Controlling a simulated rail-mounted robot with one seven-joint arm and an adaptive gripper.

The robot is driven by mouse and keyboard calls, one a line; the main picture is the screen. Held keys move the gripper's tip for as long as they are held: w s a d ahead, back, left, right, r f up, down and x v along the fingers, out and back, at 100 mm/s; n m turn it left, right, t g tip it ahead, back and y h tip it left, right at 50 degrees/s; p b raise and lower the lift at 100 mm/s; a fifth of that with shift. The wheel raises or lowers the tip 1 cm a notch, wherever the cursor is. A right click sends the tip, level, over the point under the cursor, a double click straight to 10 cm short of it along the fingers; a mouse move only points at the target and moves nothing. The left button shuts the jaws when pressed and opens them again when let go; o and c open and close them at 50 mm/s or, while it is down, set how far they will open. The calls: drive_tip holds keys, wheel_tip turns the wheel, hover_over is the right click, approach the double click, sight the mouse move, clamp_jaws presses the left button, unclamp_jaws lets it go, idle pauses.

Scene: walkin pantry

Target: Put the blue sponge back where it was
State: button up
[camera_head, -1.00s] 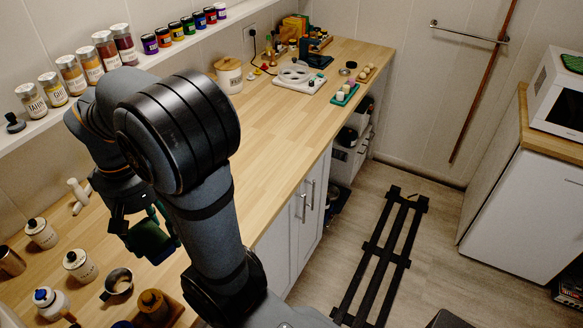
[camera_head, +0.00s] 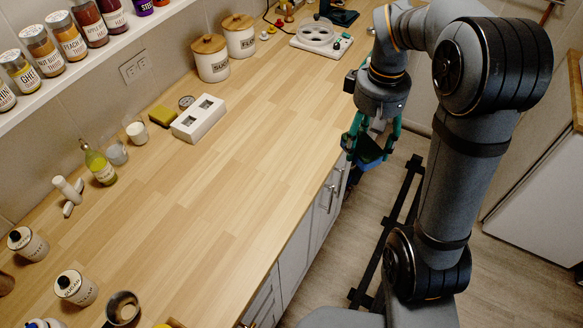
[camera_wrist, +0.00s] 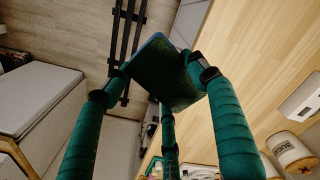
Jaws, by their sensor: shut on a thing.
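The blue sponge (camera_head: 366,151) is in my gripper (camera_head: 368,140), below the green fingers, at the counter's right edge. In the wrist view the sponge (camera_wrist: 166,76) is a dark block with a blue edge and a dark green face. It is gripped between the green fingers of my gripper (camera_wrist: 160,85). It is held in the air, beside or over the counter edge; I cannot tell which.
The wooden counter (camera_head: 190,220) is largely clear in the middle. A white block with two openings (camera_head: 198,119) stands near the wall, beside a yellowish sponge-like block (camera_head: 162,116). Canisters (camera_head: 210,60) stand further back. A bottle (camera_head: 98,166) and jars stand at the left.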

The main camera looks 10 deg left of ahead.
drive_tip(key=w+a+f+n+b, duration=0.1)
drive_tip(key=a+f+n, duration=0.2)
drive_tip(key=a, duration=0.2)
drive_tip(key=w+a+f+n, duration=0.2)
drive_tip(key=a+n, duration=0.1)
drive_tip(key=a, duration=0.2)
drive_tip(key=p, duration=0.3)
hover_over(281, 165)
drive_tip(key=f, duration=0.6)
drive_tip(key=shift+d+f, duration=0.25)
drive_tip(key=shift+f, duration=0.05)
drive_tip(key=shift+a+f, duration=0.2)
drive_tip(key=shift+a, duration=0.05)
drive_tip(key=shift+f, duration=0.3)
drive_tip(key=shift+f+p, duration=0.6)
drive_tip(key=shift+f, duration=1.15)
drive_tip(key=shift+f, duration=0.25)
drive_tip(key=o, duration=1.2)
drive_tip(key=shift+o, duration=0.2)
